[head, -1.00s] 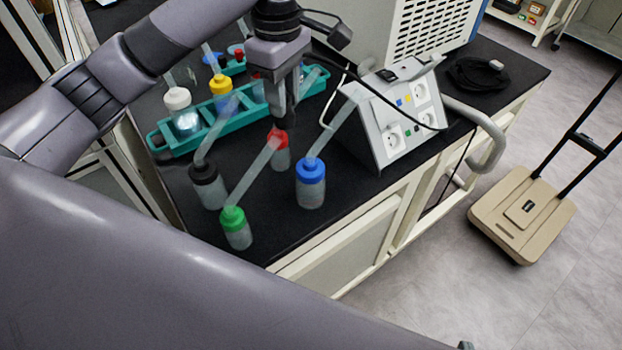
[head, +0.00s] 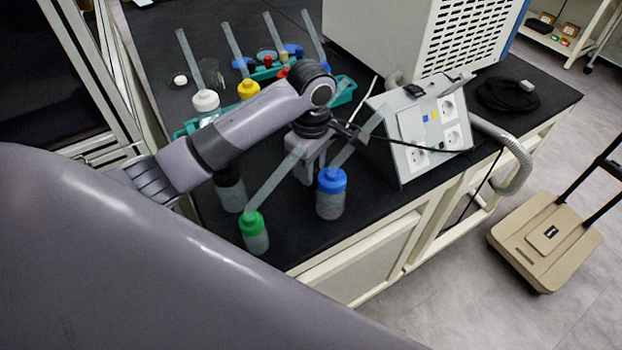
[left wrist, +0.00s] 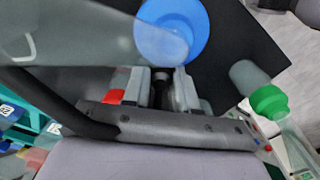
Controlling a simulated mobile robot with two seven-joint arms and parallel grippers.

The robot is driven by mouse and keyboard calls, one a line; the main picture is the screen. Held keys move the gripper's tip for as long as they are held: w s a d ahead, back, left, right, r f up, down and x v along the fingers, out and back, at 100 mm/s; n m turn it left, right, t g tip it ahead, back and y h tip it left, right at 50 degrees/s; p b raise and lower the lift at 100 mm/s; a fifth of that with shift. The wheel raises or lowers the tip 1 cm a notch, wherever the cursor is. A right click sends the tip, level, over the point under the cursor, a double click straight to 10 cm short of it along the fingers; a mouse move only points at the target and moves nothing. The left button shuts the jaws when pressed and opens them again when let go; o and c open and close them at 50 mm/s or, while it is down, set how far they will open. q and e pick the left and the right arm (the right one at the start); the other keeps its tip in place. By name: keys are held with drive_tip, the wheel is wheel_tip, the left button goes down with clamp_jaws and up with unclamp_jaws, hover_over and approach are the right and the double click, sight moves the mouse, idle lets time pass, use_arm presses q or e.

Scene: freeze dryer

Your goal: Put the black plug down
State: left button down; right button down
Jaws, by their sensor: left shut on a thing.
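My left gripper (head: 304,174) points down over the black bench top, between the blue-capped bottle (head: 331,194) and the green-capped bottle (head: 253,233). In the left wrist view the left gripper (left wrist: 160,84) is shut on a small dark thing, the black plug (left wrist: 160,76), of which only a little shows between the fingers. In the head view the plug is hidden by the gripper. The blue cap (left wrist: 172,28) is very near the fingertips in the wrist view. My right gripper is not in view.
A white socket box (head: 420,130) stands to the right of the gripper. A teal rack (head: 345,92) with bottles is behind my arm. A coiled black cable (head: 508,95) lies at the bench's right. The bench front edge is near.

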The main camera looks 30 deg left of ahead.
use_arm(q)
wheel_tip(320, 180, down, 4)
drive_tip(key=c, duration=0.9)
unclamp_jaws()
drive_tip(key=shift+r, duration=0.1)
wheel_tip(320, 180, up, 12)
drive_tip(key=shift+f, duration=0.1)
